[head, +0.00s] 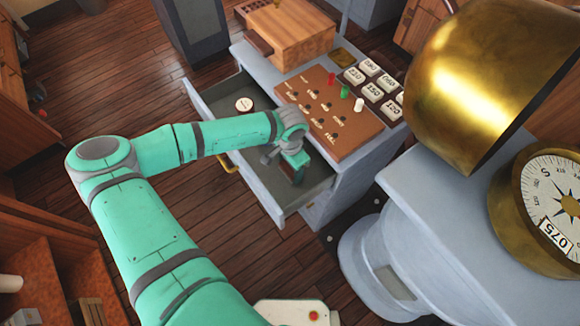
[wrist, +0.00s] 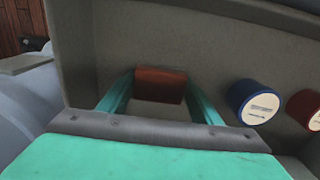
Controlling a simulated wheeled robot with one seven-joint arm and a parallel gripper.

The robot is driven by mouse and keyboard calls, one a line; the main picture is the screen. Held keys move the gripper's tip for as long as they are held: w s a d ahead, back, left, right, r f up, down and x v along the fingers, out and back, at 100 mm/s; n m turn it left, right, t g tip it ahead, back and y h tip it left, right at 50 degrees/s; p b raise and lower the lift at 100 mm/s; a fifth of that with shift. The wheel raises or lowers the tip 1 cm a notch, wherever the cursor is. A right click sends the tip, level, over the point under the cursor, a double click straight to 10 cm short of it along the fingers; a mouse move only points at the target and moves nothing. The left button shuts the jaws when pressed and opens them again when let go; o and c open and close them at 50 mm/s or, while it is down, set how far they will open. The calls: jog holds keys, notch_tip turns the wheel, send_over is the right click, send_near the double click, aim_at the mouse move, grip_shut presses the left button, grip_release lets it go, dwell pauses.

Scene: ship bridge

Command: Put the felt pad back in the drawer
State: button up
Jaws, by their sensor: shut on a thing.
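The open grey drawer (head: 310,190) sticks out of the front of a pale blue-grey cabinet in the head view. My gripper (head: 296,174) reaches down into the right end of this drawer. In the wrist view, my gripper's (wrist: 160,88) two green fingers stand on either side of a reddish-brown block-like piece (wrist: 160,84), which looks like the felt pad, and are shut on it. The drawer's grey inside (wrist: 210,50) surrounds it. I cannot tell whether the pad touches the drawer floor. In the head view my gripper mostly hides it.
A blue cylinder (wrist: 254,102) and a red cylinder (wrist: 306,108) with white labels lie to the right of the fingers in the wrist view. A round white-topped item (head: 244,104) sits at the drawer's left. The cabinet top holds a brown peg panel (head: 325,112) and a wooden box (head: 290,35).

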aim_at(290, 168)
jog(key=shift+f, duration=0.15)
jog(key=o, duration=1.1)
notch_tip(290, 168, up, 12)
dwell(0.5)
